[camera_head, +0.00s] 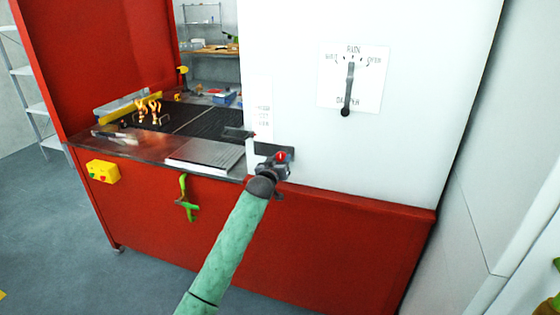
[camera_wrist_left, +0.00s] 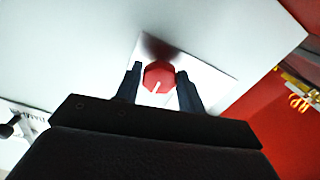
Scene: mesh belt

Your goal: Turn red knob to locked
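The red knob (camera_head: 281,156) sits on a small plate on the white panel (camera_head: 300,100), in front of my left gripper (camera_head: 272,163) in the head view. In the left wrist view the knob (camera_wrist_left: 159,72) is a red round cap with a white pointer line towards the bottom of the picture, on a white plate (camera_wrist_left: 205,74). My left gripper (camera_wrist_left: 158,88) is open, with one finger on each side of the knob and narrow gaps visible. Contact cannot be told. The plate's lettering is not readable. My right gripper is not in view.
A black lever (camera_head: 348,90) on a labelled plate is higher up at the right. A dark mesh belt (camera_head: 190,117), a grey metal plate (camera_head: 205,155), a yellow box with buttons (camera_head: 103,171) and a green handle (camera_head: 187,200) are at the left of the red machine (camera_head: 330,240).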

